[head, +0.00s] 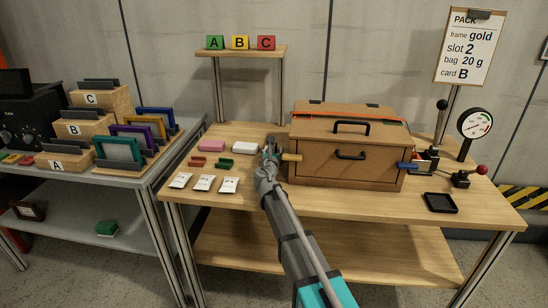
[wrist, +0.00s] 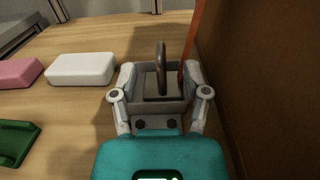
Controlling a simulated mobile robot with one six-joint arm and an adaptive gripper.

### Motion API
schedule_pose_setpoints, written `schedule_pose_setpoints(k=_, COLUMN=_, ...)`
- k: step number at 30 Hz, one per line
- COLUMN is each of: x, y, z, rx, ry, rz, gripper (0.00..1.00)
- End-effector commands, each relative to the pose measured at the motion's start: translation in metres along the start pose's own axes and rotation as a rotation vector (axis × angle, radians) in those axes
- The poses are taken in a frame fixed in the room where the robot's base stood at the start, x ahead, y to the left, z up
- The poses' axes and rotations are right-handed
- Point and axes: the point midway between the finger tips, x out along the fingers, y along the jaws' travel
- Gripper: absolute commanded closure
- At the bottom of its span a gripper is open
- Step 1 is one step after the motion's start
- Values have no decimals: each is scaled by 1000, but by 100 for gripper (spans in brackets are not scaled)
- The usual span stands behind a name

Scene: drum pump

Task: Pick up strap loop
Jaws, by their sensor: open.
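A dark upright loop (wrist: 161,62), which looks like the strap loop, stands nearly edge-on between my fingers in the wrist view. An orange-red strap (wrist: 191,45) runs down just right of it, beside the brown case wall (wrist: 263,75). In the head view the strap (head: 303,115) lies across the wooden case (head: 345,160), and its left end is hidden near my gripper. My gripper (head: 270,150) is at the left side of the case. In the wrist view my gripper (wrist: 160,78) is open, with a finger on either side of the loop. I cannot tell whether either finger touches it.
A white block (wrist: 81,69), a pink block (wrist: 18,73) and a green piece (wrist: 14,140) lie left of my gripper. White packets (head: 204,183) lie at the front left of the table. A wooden peg (head: 291,157) sticks out from the case's left side.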

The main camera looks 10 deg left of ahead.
Motion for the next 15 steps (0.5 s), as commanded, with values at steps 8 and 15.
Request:
schedule_pose_setpoints(k=8, x=33, y=0, z=-1, rx=0, ry=0, rz=-1, gripper=40)
schedule_pose_setpoints(k=15, x=47, y=0, z=-1, rx=0, ry=0, rz=1, gripper=40)
